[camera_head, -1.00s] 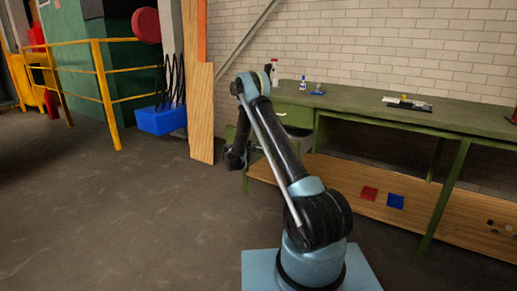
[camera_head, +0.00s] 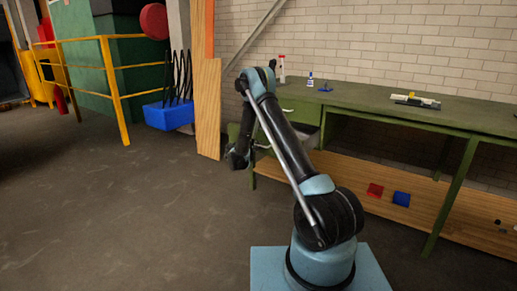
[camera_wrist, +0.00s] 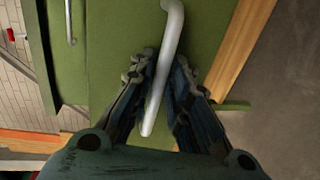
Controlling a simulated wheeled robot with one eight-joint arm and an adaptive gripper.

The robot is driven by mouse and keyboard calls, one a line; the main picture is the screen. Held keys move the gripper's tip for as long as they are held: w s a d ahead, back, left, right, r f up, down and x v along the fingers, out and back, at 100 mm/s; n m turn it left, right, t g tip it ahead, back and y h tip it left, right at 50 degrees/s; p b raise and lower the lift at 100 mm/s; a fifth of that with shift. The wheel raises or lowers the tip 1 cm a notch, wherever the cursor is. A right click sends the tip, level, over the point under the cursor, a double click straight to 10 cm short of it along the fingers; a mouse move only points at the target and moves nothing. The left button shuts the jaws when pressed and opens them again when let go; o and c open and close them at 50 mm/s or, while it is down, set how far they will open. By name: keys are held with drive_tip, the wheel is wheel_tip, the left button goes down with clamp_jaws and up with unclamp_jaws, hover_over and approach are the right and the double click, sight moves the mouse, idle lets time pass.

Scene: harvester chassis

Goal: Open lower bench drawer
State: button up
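The lower bench drawer (camera_wrist: 112,60) shows in the wrist view as a green front with a long pale bar handle (camera_wrist: 173,18). It appears to stand out from the bench, with a greyish interior behind my arm in the head view. My gripper (camera_wrist: 164,64) has its two dark fingers on either side of the handle, close against it, and looks shut on it. In the head view my gripper (camera_head: 238,158) is low at the bench's left end. The upper drawer (camera_head: 298,110) has a thin handle and looks closed.
The green bench (camera_head: 390,100) carries a bottle (camera_head: 282,68) and small items. A wooden panel (camera_head: 207,110) stands to the left. The floor (camera_head: 120,220) in front is clear.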

drive_tip(key=shift+a, duration=0.15)
drive_tip(key=shift+s+a+r, duration=0.15)
drive_tip(key=shift+s+a, duration=0.05)
drive_tip(key=shift+s, duration=0.1)
drive_tip(key=v, duration=1.1)
